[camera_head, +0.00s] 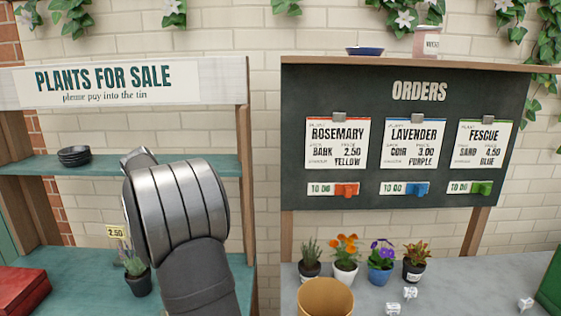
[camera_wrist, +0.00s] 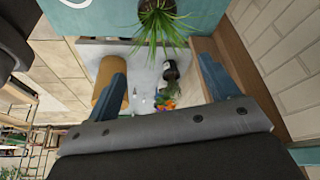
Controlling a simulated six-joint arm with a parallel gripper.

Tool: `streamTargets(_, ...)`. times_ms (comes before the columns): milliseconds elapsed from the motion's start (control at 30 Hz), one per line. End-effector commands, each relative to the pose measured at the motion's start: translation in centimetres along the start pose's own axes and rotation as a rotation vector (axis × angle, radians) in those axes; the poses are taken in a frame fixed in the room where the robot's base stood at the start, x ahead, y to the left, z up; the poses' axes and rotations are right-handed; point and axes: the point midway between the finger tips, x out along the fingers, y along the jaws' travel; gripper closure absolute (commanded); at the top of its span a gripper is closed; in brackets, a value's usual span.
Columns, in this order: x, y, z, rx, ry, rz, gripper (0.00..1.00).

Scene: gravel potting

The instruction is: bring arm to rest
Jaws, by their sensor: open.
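My arm (camera_head: 180,215) stands raised in front of the sale shelves in the head view, and its gripper end is hidden behind the silver links. In the wrist view my gripper (camera_wrist: 161,68) has its two blue fingers spread wide apart, with nothing held between them. A spiky green plant (camera_wrist: 158,32) in a dark pot shows beyond the fingers at the top, on a teal shelf surface (camera_wrist: 110,18).
Several potted plants (camera_head: 345,274) line the back of the grey bench, with an orange-brown pot (camera_head: 325,298) in front and small white tags (camera_head: 409,292) nearby. The orders board (camera_head: 420,140) hangs behind. Dark saucers (camera_head: 74,155) sit on the upper shelf; a red box (camera_head: 20,290) is lower left.

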Motion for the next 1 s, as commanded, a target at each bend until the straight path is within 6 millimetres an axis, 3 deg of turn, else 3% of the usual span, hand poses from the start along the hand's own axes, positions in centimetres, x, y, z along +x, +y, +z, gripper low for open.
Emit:
streamTargets(500,0.8,0.7,-10.5,-0.203,0.001,-0.086,0.20)
streamTargets(1000,3.8,1.8,-19.9,-0.304,0.000,-0.126,0.20)
